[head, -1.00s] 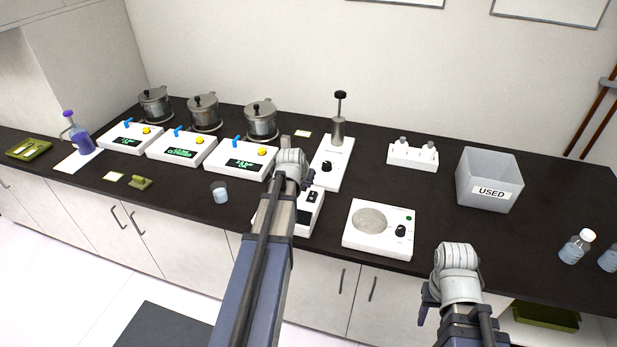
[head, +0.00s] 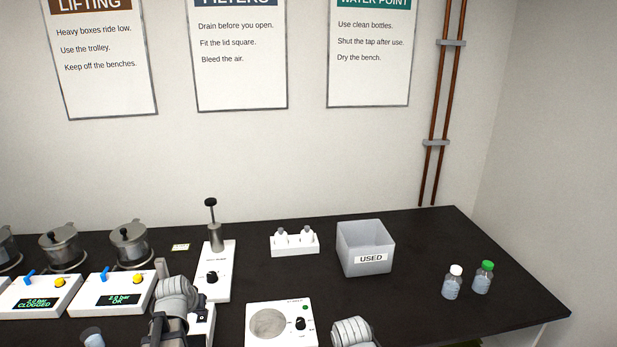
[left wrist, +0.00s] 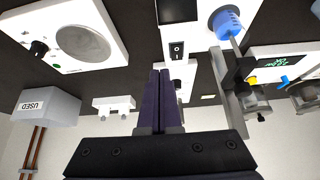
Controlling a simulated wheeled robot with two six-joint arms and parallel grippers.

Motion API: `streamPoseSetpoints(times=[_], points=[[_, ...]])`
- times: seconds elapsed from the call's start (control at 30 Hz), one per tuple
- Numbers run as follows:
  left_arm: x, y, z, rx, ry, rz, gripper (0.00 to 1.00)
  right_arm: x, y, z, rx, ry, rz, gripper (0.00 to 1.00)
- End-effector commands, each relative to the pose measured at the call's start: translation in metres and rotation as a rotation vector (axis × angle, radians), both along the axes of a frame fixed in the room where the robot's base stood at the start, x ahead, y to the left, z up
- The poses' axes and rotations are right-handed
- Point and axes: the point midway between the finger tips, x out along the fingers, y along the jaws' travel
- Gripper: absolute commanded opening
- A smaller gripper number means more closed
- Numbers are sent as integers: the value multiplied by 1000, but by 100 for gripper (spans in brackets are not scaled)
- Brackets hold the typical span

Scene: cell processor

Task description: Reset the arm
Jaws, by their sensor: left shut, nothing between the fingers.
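My left arm's wrist (head: 176,298) shows at the lower left of the head view, in front of a white switch box; its fingers are hidden there. In the left wrist view my left gripper (left wrist: 167,74) has its two dark fingers pressed together, with nothing between them. They stand in front of the white box with the black switch (left wrist: 177,50). Only the rounded wrist of my right arm (head: 352,332) shows, at the bottom edge of the head view; its gripper is not visible.
A white plate device (head: 280,325) stands between the arms. Behind are a white pump stand (head: 216,270), a small rack (head: 295,243) and a grey USED bin (head: 365,248). Two bottles (head: 453,282) stand right. Gauge boxes (head: 112,292) and a cup (head: 92,338) are left.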

Motion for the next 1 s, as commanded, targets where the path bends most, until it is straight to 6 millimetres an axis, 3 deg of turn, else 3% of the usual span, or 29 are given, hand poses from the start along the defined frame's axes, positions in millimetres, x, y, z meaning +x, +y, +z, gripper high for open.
streamPoseSetpoints(times=[0.1, 0.3, 0.4, 0.5, 0.7, 1.0], points=[[-16, -75, -31, -13, 96, -103, 0, 0, 0, -21, 0, 0, 1, 50], [-70, -194, -73, 3, 301, -276, 0, 0, 0, -48, -1, 0, 4, 50], [-104, -238, -89, 31, 396, -347, 0, 0, 0, -59, -1, 0, 6, 50], [-136, -270, -100, 66, 477, -403, 0, 0, 0, -69, -2, 0, 7, 50], [-179, -303, -110, 124, 576, -464, 0, 0, 0, -79, -2, 0, 8, 50], [-190, -309, -111, 142, 604, -477, 0, 0, 0, -80, -2, 0, 9, 50]])
